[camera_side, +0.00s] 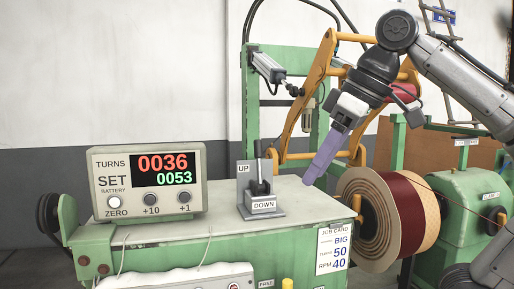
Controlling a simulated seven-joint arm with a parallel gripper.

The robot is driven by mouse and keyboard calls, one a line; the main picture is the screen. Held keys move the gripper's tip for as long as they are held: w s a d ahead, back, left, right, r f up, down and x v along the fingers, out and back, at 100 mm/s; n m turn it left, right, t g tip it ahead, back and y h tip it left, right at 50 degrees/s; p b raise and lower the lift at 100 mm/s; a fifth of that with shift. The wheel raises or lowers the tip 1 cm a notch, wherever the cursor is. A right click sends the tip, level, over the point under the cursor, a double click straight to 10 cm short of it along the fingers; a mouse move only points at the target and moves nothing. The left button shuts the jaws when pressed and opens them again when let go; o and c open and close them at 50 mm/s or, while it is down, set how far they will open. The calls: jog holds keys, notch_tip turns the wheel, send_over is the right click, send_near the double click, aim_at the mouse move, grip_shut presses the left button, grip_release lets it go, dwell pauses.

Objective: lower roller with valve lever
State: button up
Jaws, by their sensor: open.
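The valve lever (259,172) stands on a small grey base on the green bench, between an UP plate (243,169) behind and a DOWN plate (263,206) in front. The lever looks close to upright. My gripper (314,178) has purple fingers, points down and left, and is in the air to the right of the lever, apart from it. From this side the fingers overlap, and nothing shows between them. An orange roller frame (327,50) rises behind, with a red roller (402,92) partly hidden by my arm.
A counter box (147,181) showing 0036 and set 0053 stands on the bench (160,232) at left. A large coil spool (385,217) with dark red winding is at right. A job card (334,247) hangs on the bench's front. The bench top near the lever's right is clear.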

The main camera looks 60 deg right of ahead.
notch_tip(320, 180, up, 4)
jog(key=w+d+f+n+g+h, duration=0.1)
jog(key=w+d+f+n+h, duration=0.2)
jog(key=d+f+n+h, duration=0.25)
jog(key=n+t+h, duration=0.5)
jog(key=n+h, duration=0.4)
jog(key=n, duration=1)
send_near(257, 147)
notch_tip(257, 147, up, 3)
jog(key=shift+f, duration=2.05)
jog(key=shift+n+h, duration=0.25)
jog(key=shift+n, duration=0.1)
jog(key=x, duration=1.4)
jog(key=shift+r, duration=0.1)
grip_shut()
